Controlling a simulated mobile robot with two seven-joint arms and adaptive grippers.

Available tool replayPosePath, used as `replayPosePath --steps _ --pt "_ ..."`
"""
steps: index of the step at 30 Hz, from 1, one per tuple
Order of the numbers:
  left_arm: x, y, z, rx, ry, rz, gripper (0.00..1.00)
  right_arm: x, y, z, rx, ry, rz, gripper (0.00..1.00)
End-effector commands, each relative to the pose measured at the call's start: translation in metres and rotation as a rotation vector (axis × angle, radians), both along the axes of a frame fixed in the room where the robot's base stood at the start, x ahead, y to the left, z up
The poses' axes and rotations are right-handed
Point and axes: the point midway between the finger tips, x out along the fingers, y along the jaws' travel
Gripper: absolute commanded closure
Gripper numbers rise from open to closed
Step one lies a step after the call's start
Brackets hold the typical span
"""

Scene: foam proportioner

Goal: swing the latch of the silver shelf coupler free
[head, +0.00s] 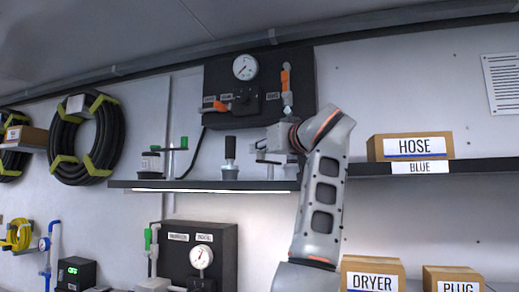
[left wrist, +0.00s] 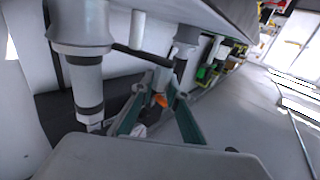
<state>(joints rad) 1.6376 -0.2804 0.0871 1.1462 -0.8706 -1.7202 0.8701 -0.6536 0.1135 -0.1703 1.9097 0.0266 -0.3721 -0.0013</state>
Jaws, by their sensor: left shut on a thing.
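The silver shelf coupler (head: 270,171) stands on the dark wall shelf in the head view, partly hidden by my left gripper. My left gripper (head: 264,151) reaches in from the right side of it, just above the shelf and in front of the wall. In the left wrist view, the teal fingers of my left gripper (left wrist: 162,88) run in towards each other, close to the banded grey posts. It is shut on a small part at the coupler, which looks like the latch; the contact itself is mostly hidden. My right gripper is in neither view.
The shelf (head: 205,185) also holds a black-handled fitting (head: 230,160) and a green-handled valve (head: 171,150) to the left. A black gauge panel (head: 219,80) hangs above. A HOSE box (head: 410,146) stands to the right. Another gauge panel (head: 212,240) is below.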

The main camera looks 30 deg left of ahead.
Motion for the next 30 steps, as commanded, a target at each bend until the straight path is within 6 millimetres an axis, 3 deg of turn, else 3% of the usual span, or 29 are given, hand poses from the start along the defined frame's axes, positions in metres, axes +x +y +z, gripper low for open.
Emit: replayPosePath --steps 12,13,15,25,30 --pt "0.0 -0.001 0.001 0.0 -0.001 0.004 1.0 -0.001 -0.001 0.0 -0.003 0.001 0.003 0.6" --pt "0.0 -0.001 0.001 0.0 -0.001 0.004 0.78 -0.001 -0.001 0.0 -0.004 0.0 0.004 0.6" --pt "0.0 -0.001 0.001 0.0 -0.001 0.004 0.68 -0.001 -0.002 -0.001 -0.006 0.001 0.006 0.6" --pt "-0.001 -0.002 0.0 0.0 0.0 0.004 0.68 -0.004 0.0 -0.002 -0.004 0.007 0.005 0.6" --pt "-0.008 -0.018 0.0 0.0 -0.001 0.001 0.68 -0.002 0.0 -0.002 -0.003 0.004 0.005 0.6"
